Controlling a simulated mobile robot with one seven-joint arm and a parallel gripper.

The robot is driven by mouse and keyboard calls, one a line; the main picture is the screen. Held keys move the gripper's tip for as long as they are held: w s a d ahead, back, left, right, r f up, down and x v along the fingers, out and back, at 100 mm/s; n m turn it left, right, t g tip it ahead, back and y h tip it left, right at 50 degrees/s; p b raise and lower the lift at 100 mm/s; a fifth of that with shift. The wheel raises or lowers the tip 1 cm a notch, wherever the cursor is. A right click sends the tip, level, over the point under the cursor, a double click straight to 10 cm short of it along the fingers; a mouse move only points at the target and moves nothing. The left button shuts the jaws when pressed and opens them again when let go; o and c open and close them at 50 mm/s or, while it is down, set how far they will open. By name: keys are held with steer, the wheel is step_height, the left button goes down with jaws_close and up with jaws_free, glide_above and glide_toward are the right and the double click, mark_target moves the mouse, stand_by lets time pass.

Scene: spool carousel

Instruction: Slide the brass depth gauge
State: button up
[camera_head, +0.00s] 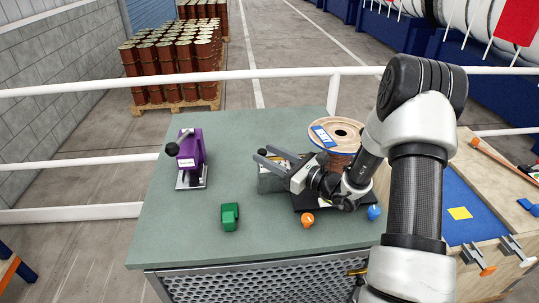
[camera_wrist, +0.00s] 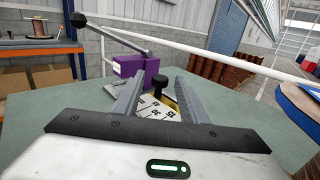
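My gripper (camera_head: 258,155) is over the middle of the green-topped bench, its two fingers spread and pointing left, above a grey block (camera_head: 270,184). In the wrist view, my open gripper (camera_wrist: 160,76) shows a gap between its fingers. In that gap are a pale scale plate with black markings (camera_wrist: 152,109), a brass-coloured edge (camera_wrist: 172,103) that seems to be the depth gauge, and a black knob (camera_wrist: 159,78). I cannot tell whether either finger touches them. In the head view the gripper hides most of the gauge.
A purple lever device (camera_head: 190,150) stands at the bench's left; a green block (camera_head: 230,217) is near the front. A copper spool (camera_head: 338,142) stands behind my wrist. An orange knob (camera_head: 307,220) and a blue knob (camera_head: 374,212) sit at front right. The bench's left front is clear.

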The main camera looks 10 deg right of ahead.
steer(key=shift+c, duration=0.3)
jaws_close()
steer(key=a+b, duration=0.1)
steer(key=a, duration=0.6)
steer(key=shift+a+b, duration=0.15)
steer(key=shift+b, duration=0.25)
steer(key=shift+o, duration=0.3)
jaws_free()
steer(key=shift+a, duration=0.15)
